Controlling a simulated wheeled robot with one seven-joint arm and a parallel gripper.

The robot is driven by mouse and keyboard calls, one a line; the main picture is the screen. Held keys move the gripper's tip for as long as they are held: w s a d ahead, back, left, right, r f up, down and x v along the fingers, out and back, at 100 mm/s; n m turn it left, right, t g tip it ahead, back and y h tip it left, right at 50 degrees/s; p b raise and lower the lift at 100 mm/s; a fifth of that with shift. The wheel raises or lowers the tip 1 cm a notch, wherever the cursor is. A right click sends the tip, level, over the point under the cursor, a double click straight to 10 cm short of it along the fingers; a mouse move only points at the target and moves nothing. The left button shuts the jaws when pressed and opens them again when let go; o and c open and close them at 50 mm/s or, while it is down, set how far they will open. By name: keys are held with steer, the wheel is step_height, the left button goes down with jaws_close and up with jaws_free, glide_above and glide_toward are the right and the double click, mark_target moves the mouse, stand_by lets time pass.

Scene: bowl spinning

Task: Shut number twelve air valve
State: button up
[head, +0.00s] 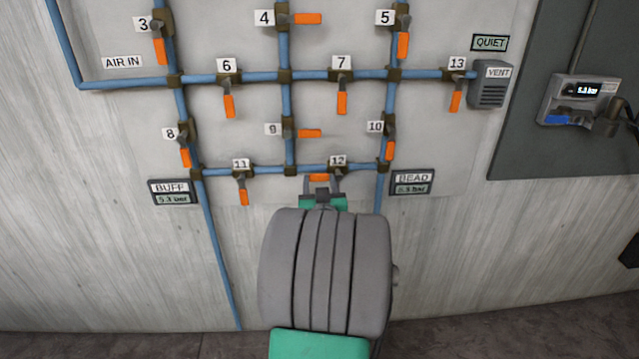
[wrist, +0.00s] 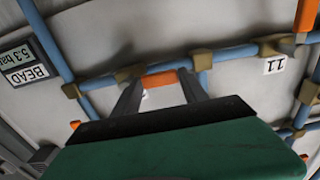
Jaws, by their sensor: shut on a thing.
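The number 12 valve (head: 338,169) sits on the lower horizontal blue pipe, right of the middle vertical pipe. Its orange handle (head: 319,178) lies roughly level, close along the pipe, pointing left from the valve. My gripper (head: 321,183) reaches up from below with its fingers on that handle. In the wrist view the orange handle (wrist: 160,79) lies between the two grey fingertips of my gripper (wrist: 163,84), and the brass valve body (wrist: 130,73) is just left of it. The number 12 tag is mostly hidden there.
Valve 11 (head: 243,172), left on the same pipe, has its handle down. Valve 9 (head: 289,128) above has its handle level to the right; valve 10 (head: 389,133) has its handle down. A BEAD gauge (head: 411,182) stands right, a BUFF gauge (head: 172,192) left.

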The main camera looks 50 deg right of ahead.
jaws_close()
